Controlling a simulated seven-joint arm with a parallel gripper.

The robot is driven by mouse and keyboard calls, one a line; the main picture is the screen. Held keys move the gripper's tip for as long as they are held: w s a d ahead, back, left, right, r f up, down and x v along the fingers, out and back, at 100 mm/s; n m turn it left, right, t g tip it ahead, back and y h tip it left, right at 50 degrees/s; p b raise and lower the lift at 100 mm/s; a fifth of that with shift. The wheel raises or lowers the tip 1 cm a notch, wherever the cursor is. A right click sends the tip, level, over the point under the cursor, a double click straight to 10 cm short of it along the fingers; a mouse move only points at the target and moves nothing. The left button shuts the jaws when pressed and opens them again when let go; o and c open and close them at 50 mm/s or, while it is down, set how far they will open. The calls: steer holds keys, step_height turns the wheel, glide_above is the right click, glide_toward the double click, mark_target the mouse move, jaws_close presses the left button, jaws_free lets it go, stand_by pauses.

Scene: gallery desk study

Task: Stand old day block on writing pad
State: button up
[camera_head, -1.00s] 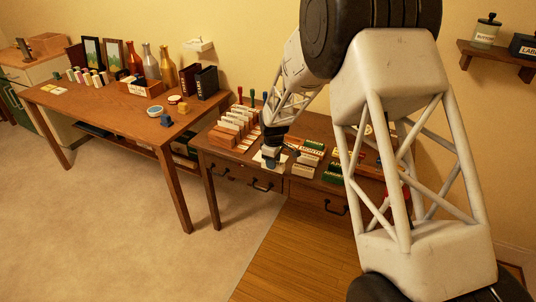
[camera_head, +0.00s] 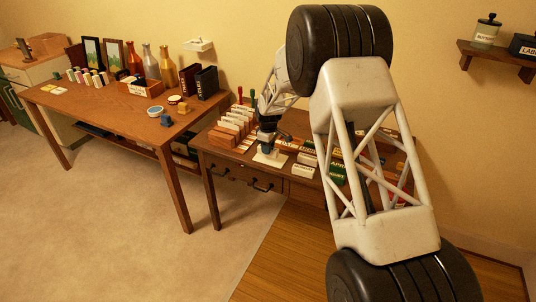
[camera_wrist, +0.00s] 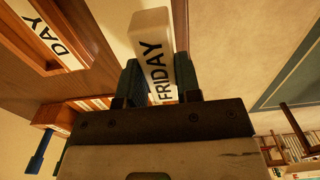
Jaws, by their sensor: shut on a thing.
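My gripper (camera_head: 267,147) is above the left part of the desk, beside the white writing pad (camera_head: 271,159), in the head view. In the wrist view my gripper (camera_wrist: 160,78) is shut on a white block (camera_wrist: 152,32) marked FRIDAY, its far end sticking out past the dark fingers. The held block is too small to make out in the head view. The pad lies flat near the desk's front edge, its visible part bare. A wooden frame with a white DAY label (camera_wrist: 50,38) shows at the left of the wrist view.
A wooden rack of white blocks (camera_head: 228,131) stands just left of my gripper. White, green and red labelled blocks (camera_head: 303,171) crowd the desk to the right of the pad. A second table (camera_head: 110,98) with bottles and pictures stands left. My arm hides the desk's right part.

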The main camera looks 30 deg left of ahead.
stand_by(0.3)
steer(key=shift+f, duration=1.75)
steer(key=shift+f, duration=0.15)
steer(key=o, duration=0.9)
steer(key=shift+o, duration=0.2)
step_height(320, 180, up, 12)
steer(key=shift+r, duration=0.15)
